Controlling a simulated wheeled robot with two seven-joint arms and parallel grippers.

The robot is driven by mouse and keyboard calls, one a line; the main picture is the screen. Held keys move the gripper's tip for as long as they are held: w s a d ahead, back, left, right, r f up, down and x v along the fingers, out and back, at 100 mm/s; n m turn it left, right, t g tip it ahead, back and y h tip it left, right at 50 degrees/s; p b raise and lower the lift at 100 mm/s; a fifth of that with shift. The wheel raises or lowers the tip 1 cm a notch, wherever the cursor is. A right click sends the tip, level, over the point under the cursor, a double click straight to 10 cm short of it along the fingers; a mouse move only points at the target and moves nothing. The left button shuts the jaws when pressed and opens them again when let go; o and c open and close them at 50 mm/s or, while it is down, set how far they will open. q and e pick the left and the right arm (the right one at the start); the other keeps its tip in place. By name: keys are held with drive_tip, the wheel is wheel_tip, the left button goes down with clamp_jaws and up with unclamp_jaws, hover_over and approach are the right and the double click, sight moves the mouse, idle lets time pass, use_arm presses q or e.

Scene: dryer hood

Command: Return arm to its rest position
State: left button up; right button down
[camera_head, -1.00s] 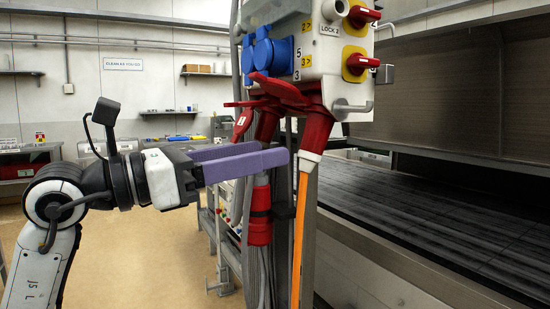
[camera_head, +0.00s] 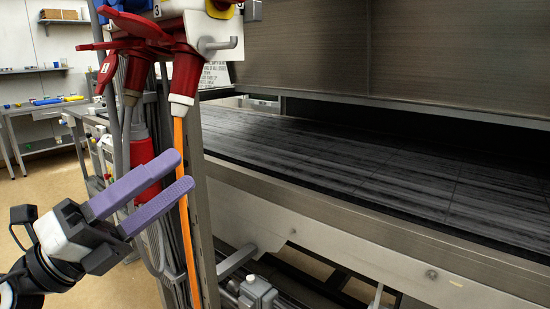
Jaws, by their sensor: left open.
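My left arm comes in from the lower left, and its gripper (camera_head: 183,172) has two long purple fingers. The fingers are apart with nothing between them. They point up and to the right, in front of the orange cable (camera_head: 187,215) and a hanging red connector (camera_head: 144,165) in the picture. Whether they touch either one I cannot tell. Above them, a red plug (camera_head: 185,75) with the orange cable sits under the socket box (camera_head: 214,25), which is cut off at the top. My right gripper is not in view.
A grey metal post (camera_head: 203,200) with hanging cables stands just right of the fingers. The dark slatted conveyor bed (camera_head: 380,170) with a metal front edge fills the right. A workbench (camera_head: 45,105) stands at the far left. Open floor lies between bench and post.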

use_arm(q)
drive_tip(key=a+f+n+t+y, duration=0.25)
drive_tip(key=f+n+y, duration=0.55)
drive_tip(key=f+n, duration=0.6)
drive_tip(key=a+f+n+t+y, duration=0.1)
drive_tip(key=a+f+n+y, duration=0.45)
drive_tip(key=f+n, duration=0.9)
drive_tip(key=s+d+f+n+g+y, duration=0.1)
drive_tip(key=s+d+f+n+g, duration=0.1)
drive_tip(key=s+f, duration=0.7)
drive_tip(key=s+d+f+n+g+y, duration=0.1)
drive_tip(key=s+d+f+g, duration=0.4)
drive_tip(key=s+f, duration=0.5)
wheel_tip(320, 180, down, 8)
drive_tip(key=shift+d+f+n+g, duration=0.25)
drive_tip(key=shift+n+g, duration=0.5)
drive_tip(key=shift+g, duration=0.3)
drive_tip(key=shift+r, duration=0.1)
